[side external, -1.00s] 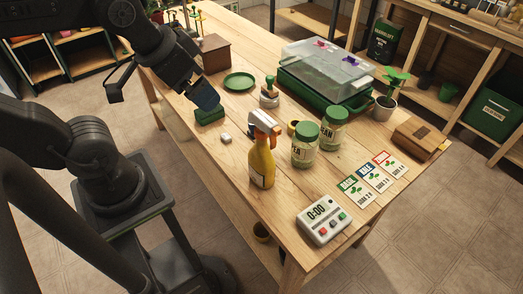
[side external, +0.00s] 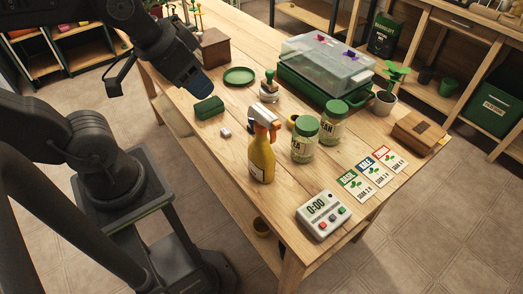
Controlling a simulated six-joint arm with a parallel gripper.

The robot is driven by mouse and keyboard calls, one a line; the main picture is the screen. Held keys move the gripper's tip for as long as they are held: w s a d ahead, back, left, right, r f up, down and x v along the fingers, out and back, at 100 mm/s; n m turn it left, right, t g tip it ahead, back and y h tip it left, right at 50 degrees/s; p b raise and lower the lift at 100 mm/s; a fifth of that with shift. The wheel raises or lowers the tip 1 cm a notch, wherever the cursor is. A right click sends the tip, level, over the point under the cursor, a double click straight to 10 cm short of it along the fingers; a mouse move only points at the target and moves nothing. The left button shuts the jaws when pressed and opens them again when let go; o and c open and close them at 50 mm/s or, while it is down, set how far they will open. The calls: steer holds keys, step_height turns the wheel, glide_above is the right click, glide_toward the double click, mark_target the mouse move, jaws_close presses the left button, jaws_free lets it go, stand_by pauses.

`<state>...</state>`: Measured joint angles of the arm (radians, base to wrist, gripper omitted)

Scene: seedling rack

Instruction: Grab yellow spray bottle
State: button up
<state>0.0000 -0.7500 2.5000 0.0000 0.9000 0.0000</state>
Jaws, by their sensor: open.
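The yellow spray bottle (side external: 261,160) stands upright near the front edge of the wooden table, with a white and orange trigger head and a label low on its left side. My gripper (side external: 199,88) hangs above the table's left part, up and to the left of the bottle and well apart from it. The gripper is open and I see nothing held in it. Its fingertips are small and dark in this view.
A green block (side external: 208,108) and a small white block (side external: 225,132) lie left of the bottle. Two green-lidded jars (side external: 304,147) stand close to its right. A timer (side external: 323,215) and seed cards (side external: 373,173) lie to the front right. A green-based clear-lidded box (side external: 325,72) stands behind.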

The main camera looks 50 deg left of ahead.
steer(key=m+g+y, duration=0.4)
steer(key=m+g, duration=0.2)
steer(key=m, duration=1.2)
glide_toward(263, 110)
steer(key=x, duration=1.1)
steer(key=shift+f, duration=0.15)
steer(key=shift+c, duration=0.2)
jaws_close()
